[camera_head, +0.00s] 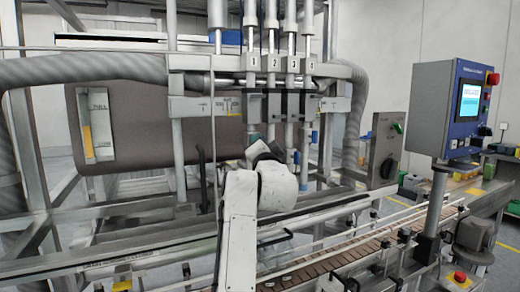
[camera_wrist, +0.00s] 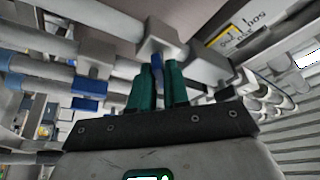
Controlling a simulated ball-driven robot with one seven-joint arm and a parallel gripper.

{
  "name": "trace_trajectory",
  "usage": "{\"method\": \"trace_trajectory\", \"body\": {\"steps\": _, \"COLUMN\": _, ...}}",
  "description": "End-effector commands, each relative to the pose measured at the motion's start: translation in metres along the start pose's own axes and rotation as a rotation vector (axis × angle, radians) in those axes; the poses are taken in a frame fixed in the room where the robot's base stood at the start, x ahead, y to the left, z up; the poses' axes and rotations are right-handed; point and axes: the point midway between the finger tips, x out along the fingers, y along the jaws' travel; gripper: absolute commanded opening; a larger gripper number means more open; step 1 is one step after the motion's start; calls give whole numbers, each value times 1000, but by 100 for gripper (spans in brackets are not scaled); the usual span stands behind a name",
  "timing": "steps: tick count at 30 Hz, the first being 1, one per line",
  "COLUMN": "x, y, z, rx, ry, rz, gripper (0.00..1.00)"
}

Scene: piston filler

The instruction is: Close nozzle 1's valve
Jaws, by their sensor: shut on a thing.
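My gripper (camera_head: 253,137) is up at the row of filling nozzles, below the plate marked 1 (camera_head: 253,61). Much of it is hidden behind my white wrist in the head view. In the wrist view its two green fingers (camera_wrist: 157,75) are shut on a narrow blue valve handle (camera_wrist: 157,61). The handle sits under a grey valve block (camera_wrist: 160,35). Most of the handle is covered by the fingers, so its exact angle is hard to tell.
Another blue valve handle (camera_wrist: 90,87) lies left of my fingers in the wrist view. The plate marked 2 (camera_head: 271,62) is close beside nozzle 1. A conveyor (camera_head: 345,255) with guide rails runs below. A control panel (camera_head: 466,108) stands at the right.

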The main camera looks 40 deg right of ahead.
Motion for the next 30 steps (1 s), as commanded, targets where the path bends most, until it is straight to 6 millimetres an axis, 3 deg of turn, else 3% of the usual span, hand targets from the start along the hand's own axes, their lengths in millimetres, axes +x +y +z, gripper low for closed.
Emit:
{"method": "trace_trajectory", "body": {"steps": 18, "x": 1, "y": -4, "z": -3, "rx": 509, "ry": 1, "rz": 209, "gripper": 0}}
{"method": "trace_trajectory", "body": {"steps": 30, "x": 1, "y": -2, "z": -2, "rx": 675, "ry": 1, "rz": 279, "gripper": 0}}
